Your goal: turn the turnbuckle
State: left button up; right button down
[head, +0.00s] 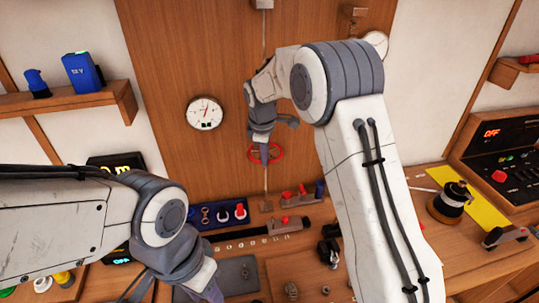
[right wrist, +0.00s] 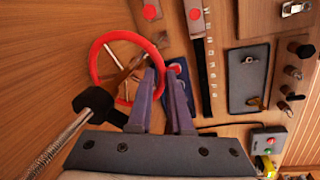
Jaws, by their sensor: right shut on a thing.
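The turnbuckle is on a thin vertical line in front of the wooden panel and carries a red handwheel (head: 279,153). In the right wrist view the red handwheel (right wrist: 95,62) has pale spokes, with a black nut (right wrist: 93,101) and a threaded rod (right wrist: 58,146) at lower left. My right gripper (head: 264,156) is at the handwheel, its fingers (right wrist: 164,82) shut on the rim's near side; the exact contact is partly hidden. My left gripper (head: 208,290) hangs low over the bench, apart from the turnbuckle, its jaw opening unclear.
A round dial (head: 205,113) hangs left of the line. Below on the bench are a blue tray (head: 222,214) with shackles and a dark mat (head: 235,275). A shelf (head: 70,103) with blue items is at left. A control panel (head: 490,160) and a black spool (head: 452,200) are at right.

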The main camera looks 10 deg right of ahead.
jog(key=shift+w+a+m, duration=0.15)
jog(key=shift+a+m, duration=0.4)
jog(key=shift+m, duration=0.65)
jog(key=c, duration=0.9)
grip_release()
jog(key=shift+o, duration=0.2)
